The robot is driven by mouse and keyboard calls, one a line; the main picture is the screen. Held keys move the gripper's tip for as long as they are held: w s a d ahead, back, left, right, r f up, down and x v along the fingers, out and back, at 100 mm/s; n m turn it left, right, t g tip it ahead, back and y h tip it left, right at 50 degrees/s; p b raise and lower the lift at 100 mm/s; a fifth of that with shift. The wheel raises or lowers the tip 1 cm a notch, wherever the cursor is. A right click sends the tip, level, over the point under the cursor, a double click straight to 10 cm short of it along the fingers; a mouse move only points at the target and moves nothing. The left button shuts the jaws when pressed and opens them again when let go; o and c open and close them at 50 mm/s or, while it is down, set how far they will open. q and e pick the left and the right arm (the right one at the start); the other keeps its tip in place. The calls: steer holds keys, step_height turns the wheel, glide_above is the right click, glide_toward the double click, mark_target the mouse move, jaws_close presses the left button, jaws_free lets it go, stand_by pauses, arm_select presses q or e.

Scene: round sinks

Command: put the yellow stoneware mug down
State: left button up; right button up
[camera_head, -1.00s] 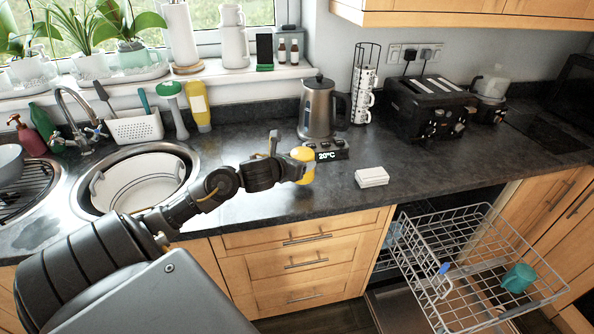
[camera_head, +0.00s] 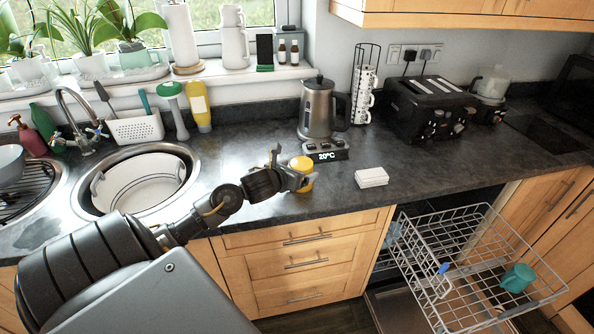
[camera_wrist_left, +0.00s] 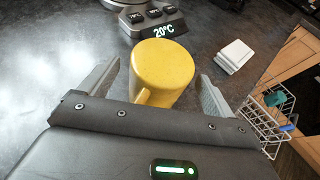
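The yellow stoneware mug (camera_head: 302,163) stands on the dark counter in front of the kettle's base. In the left wrist view the mug (camera_wrist_left: 163,70) shows a smooth, closed round face upward, so it looks upside down. Its handle (camera_wrist_left: 142,96) points toward my gripper's palm. My left gripper (camera_head: 290,170) is around the mug, one finger on each side. In the left wrist view the fingers of the gripper (camera_wrist_left: 160,82) stand apart, with a gap between each finger and the mug. The mug's lower part is partly hidden by the gripper. My right gripper is not in view.
The kettle (camera_head: 318,108) and its base with a 20°C display (camera_head: 328,153) stand just behind the mug. A white box (camera_head: 371,177) lies to the right. A round sink (camera_head: 187,150) is to the left. The dishwasher rack (camera_head: 447,222) is pulled out at right.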

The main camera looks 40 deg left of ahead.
arm_select(q)
steer(key=shift+s+r, duration=0.1)
steer(key=shift+r, duration=0.05)
steer(key=b+v, duration=0.1)
steer(key=v, duration=1)
steer(key=shift+s+r, duration=0.2)
steer(key=shift+s, duration=0.15)
steer(key=shift+d, duration=0.1)
